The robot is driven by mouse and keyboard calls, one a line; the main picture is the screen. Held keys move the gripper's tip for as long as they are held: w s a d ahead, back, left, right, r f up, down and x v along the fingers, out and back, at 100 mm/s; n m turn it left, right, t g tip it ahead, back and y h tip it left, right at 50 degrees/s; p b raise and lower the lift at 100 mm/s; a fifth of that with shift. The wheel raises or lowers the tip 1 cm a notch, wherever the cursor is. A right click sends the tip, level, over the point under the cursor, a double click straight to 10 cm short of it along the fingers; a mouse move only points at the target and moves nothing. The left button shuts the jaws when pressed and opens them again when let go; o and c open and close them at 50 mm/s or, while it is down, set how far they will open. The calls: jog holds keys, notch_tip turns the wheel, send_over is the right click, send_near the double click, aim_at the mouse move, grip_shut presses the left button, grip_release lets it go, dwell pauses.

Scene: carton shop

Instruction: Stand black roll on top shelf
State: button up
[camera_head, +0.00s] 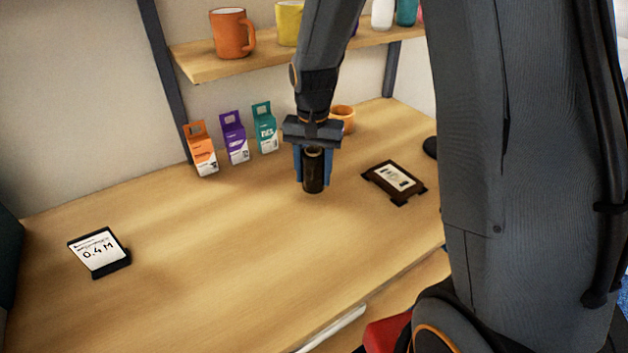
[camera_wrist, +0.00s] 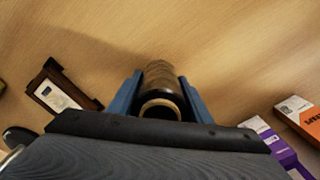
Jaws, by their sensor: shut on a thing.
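The black roll (camera_head: 314,172) is a dark upright cylinder over the wooden desk, in the middle of the head view. My gripper (camera_head: 313,170) points down, with its two blue fingers shut on the roll from either side. In the wrist view the roll (camera_wrist: 160,90) lies between the blue fingers, with a tan ring at its near end. I cannot tell whether its bottom touches the desk. A wooden shelf (camera_head: 205,69) runs above the back of the desk and holds an orange mug (camera_head: 230,34) and a yellow mug (camera_head: 288,24); my arm covers part of it.
Orange (camera_head: 201,151), purple (camera_head: 234,139) and teal (camera_head: 264,128) cartons stand at the desk's back. An orange cup (camera_head: 343,117) is behind my gripper. A dark framed item (camera_head: 395,182) lies right, a "0.4 M" sign (camera_head: 99,252) left. The desk's front middle is clear.

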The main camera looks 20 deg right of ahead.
aim_at(314, 183)
jog(key=shift+f+p, duration=0.3)
jog(key=shift+f, duration=1.3)
jog(key=shift+f, duration=0.15)
jog(key=o, duration=1.2)
